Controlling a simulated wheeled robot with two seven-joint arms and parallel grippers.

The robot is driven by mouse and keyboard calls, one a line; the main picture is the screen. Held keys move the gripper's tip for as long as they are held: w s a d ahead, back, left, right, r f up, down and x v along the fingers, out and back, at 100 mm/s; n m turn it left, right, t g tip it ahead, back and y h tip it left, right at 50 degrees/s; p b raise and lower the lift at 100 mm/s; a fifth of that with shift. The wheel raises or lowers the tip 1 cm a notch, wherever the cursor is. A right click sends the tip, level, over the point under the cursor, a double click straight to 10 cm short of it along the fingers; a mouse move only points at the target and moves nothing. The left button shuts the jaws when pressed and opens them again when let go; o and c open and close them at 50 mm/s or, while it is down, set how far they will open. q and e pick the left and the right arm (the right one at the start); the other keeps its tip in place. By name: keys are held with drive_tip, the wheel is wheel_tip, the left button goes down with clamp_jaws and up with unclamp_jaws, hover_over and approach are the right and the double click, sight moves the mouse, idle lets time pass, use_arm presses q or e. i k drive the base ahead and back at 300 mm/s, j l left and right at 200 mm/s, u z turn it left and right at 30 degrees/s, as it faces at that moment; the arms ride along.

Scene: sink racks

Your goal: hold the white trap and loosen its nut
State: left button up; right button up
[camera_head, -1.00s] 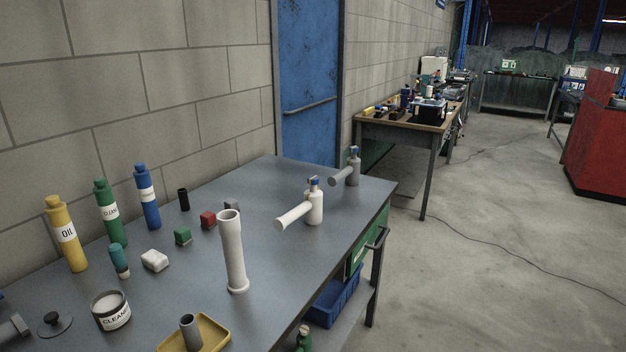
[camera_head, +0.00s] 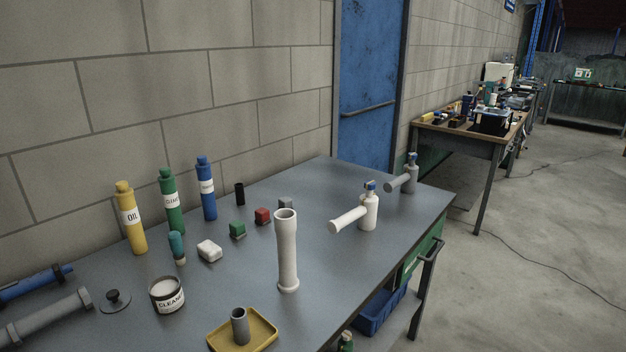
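The white trap (camera_head: 370,213) stands upright on the grey workbench (camera_head: 330,305), toward its far right end. It has a bottle-like body, a side pipe pointing left toward the viewer, and a small blue and grey piece on top. I cannot make out its nut clearly at this size. A similar grey trap (camera_head: 409,180) stands behind it to the right. A tall white pipe (camera_head: 287,255) stands upright nearer me, apart from the white trap. Neither of my grippers is in view.
Small blocks, a white tin (camera_head: 167,296) and a yellow tray (camera_head: 262,328) holding a grey tube are nearer. Grey (camera_head: 45,320) and blue pipe-like pieces lie at left. Bench surface around the white trap is mostly clear.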

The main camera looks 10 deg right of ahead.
sight(369, 185)
drive_tip(key=i+l+u, duration=0.2)
drive_tip(key=l+u, duration=0.2)
drive_tip(key=i+l+u, duration=0.1)
drive_tip(key=l+u, duration=0.65)
drive_tip(key=l, duration=0.15)
drive_tip(key=i, duration=0.05)
